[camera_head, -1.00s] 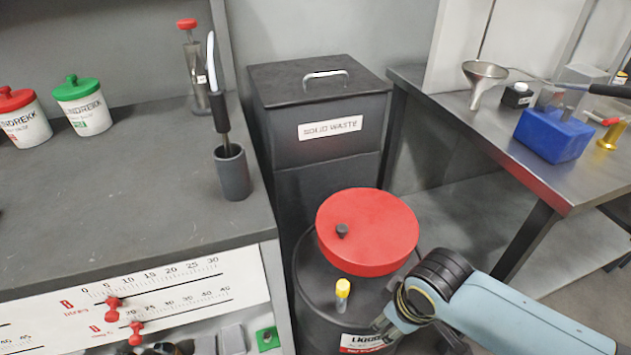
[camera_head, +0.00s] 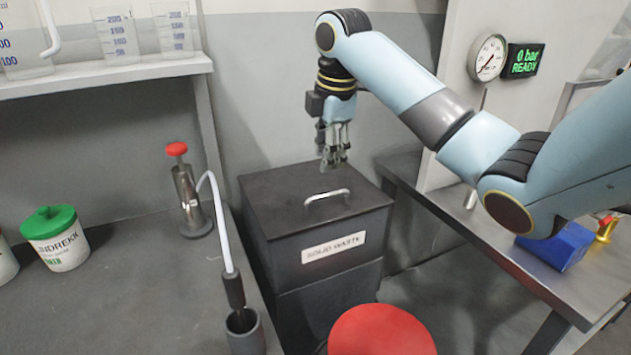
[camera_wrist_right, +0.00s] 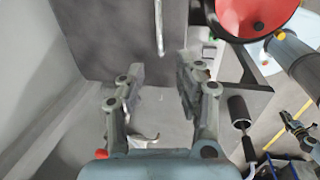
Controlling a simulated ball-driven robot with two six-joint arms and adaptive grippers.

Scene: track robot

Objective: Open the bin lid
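The dark bin marked SOLID WASTE stands in the middle of the head view, with its flat lid (camera_head: 275,205) lying closed on top. A pale metal handle (camera_head: 327,197) arches from the lid; it also shows in the right wrist view (camera_wrist_right: 159,28). My right gripper (camera_head: 334,162) points down above the lid's rear part, behind the handle and apart from it. In the right wrist view its fingers (camera_wrist_right: 160,72) are spread with nothing between them. My left gripper is outside the head view; a small dark gripper-like shape at the wrist view's right edge is unclear.
A red round lid (camera_head: 380,332) is in front of the bin. The left bench carries a grey holder (camera_head: 245,332), a dispenser (camera_head: 188,190) and a green-lidded jar (camera_head: 55,238). A metal table (camera_head: 480,235) with a blue block (camera_head: 560,247) stands on the right.

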